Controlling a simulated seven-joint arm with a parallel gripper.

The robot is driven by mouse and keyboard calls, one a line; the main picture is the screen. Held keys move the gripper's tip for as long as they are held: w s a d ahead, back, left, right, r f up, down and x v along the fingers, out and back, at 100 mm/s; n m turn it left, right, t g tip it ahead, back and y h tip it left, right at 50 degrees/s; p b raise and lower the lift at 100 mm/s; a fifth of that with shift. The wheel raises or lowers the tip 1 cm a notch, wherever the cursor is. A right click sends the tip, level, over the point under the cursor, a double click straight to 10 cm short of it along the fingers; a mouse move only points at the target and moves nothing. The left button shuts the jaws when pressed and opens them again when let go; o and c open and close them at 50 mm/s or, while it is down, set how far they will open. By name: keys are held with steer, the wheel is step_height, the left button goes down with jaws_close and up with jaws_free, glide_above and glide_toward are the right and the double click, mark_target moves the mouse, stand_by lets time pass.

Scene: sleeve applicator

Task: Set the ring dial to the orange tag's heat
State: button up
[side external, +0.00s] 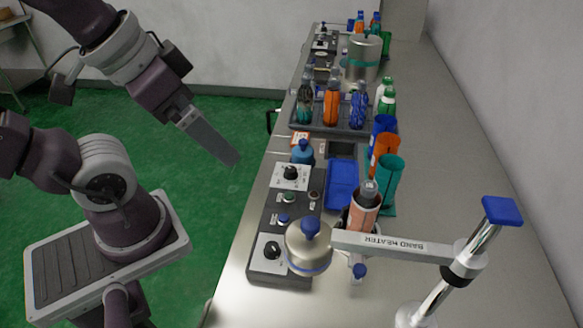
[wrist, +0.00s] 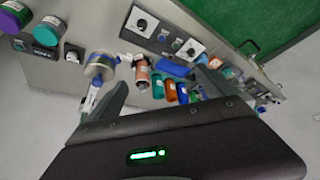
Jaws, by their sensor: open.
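A dark control panel (side external: 262,222) on the bench carries two black dials on white plates. One is the far dial (side external: 291,172); the other is the near dial (side external: 272,249), beside the band heater. Both show in the wrist view, far (wrist: 190,50) and near (wrist: 142,22). I cannot tell which is the ring dial, or read their marks. A small orange-and-white tag (side external: 302,139) lies beyond the panel; its print is unreadable. My gripper (side external: 234,160) is open and empty, in the air left of the bench, apart from the dials.
The band heater arm (side external: 385,243) reaches over the bench beside a bottle with a salmon sleeve (side external: 362,208). Blue, orange and teal cups (side external: 390,172), a blue block (side external: 342,182) and a bottle tray (side external: 318,127) stand nearby.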

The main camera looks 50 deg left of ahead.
steer(key=w+n, duration=0.1)
steer(key=w, duration=0.2)
steer(key=w+a+n+g, duration=0.1)
steer(key=w+n, duration=0.1)
steer(key=w, duration=0.1)
steer(key=w+a+f+n, duration=0.1)
steer(key=w, duration=0.2)
steer(key=shift+w+a+f+n+g, duration=0.1)
steer(key=shift+w+n+g, duration=0.2)
steer(key=shift+n+g, duration=0.1)
steer(key=c, duration=0.8)
steer(key=n+g, duration=0.4)
steer(key=n, duration=0.6)
glide_above(291, 169)
step_height(291, 169, down, 18)
steer(key=shift+c, duration=0.2)
steer(key=shift+n, duration=0.3)
step_height(291, 169, down, 9)
steer(key=shift+f, duration=0.15)
jaws_close()
